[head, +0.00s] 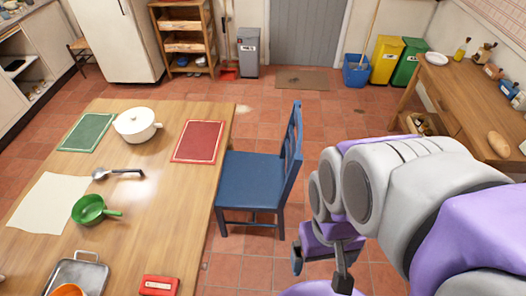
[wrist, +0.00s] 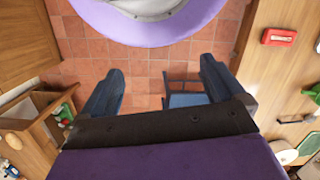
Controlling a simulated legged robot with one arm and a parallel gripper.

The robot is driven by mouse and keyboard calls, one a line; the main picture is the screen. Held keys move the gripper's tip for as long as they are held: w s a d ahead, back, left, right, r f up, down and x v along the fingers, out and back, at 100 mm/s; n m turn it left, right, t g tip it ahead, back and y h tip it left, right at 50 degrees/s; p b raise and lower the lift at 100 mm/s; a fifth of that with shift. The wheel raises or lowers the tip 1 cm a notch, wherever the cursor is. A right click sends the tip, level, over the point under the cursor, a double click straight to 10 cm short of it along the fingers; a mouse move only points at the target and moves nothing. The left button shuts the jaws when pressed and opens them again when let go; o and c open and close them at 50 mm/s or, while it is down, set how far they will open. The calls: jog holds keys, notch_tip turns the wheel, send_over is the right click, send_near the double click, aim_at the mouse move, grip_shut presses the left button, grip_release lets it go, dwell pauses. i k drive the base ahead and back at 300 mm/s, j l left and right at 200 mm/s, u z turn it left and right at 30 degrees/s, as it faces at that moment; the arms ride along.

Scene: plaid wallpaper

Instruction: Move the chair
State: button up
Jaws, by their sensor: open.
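A blue wooden chair (head: 250,180) stands upright on the tiled floor at the right side of the table, its seat facing the table and its backrest on the right. My gripper (head: 320,270) is low in the head view, right of and nearer than the chair, apart from it and pointing down. In the wrist view my gripper (wrist: 162,68) shows two fingers spread wide with nothing held. Part of the blue chair (wrist: 186,99) shows beyond and below the right finger, partly hidden by the gripper body.
The wooden table (head: 165,200) on the left holds a white pot (head: 137,124), a green pan (head: 90,209) and red and green mats. A wooden counter (head: 470,110) stands at right. Bins (head: 387,60) line the back wall. The floor (head: 330,110) behind the chair is mostly clear.

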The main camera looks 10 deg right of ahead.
aim_at(255, 182)
jog(key=i+l+u, duration=0.3)
jog(key=l, duration=1.2)
jog(key=i+l+u, duration=0.35)
jog(key=l, duration=1.2)
jog(key=l+u, duration=0.3)
jog(key=l, duration=1.3)
